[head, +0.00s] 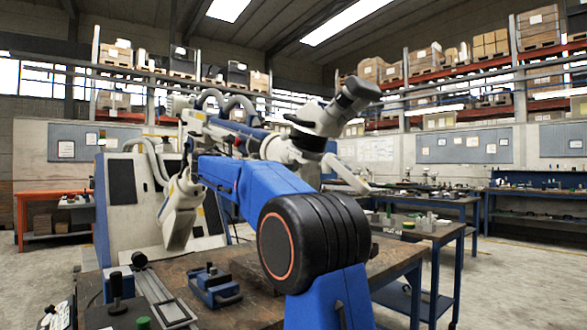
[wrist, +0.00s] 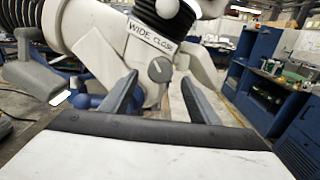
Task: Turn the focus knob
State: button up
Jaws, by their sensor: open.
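The focus knob (wrist: 159,69) is a small round grey knob with a slot mark across its face. It sits on the white body of the microscope arm (wrist: 95,28), just below a label (wrist: 151,38) reading "WIDE CLOSE". My gripper (wrist: 158,86) is open and empty in the wrist view. Its two grey fingers stand to the left and right of the knob in the picture; I cannot tell how far short of it they are. In the head view I cannot make out the knob or my fingertips, with my blue arm across the middle.
A brown workbench (head: 402,262) stands below, with a small blue vise (head: 214,287) on it. A white cabinet-like unit (head: 128,200) stands at left. In the wrist view, a grey block-like part (wrist: 32,78) hangs at left and blue cabinets (wrist: 262,88) stand at right.

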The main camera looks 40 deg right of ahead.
aim_at(295, 166)
jog(key=d, duration=0.7)
jog(key=shift+d, duration=0.2)
jog(key=c, duration=1)
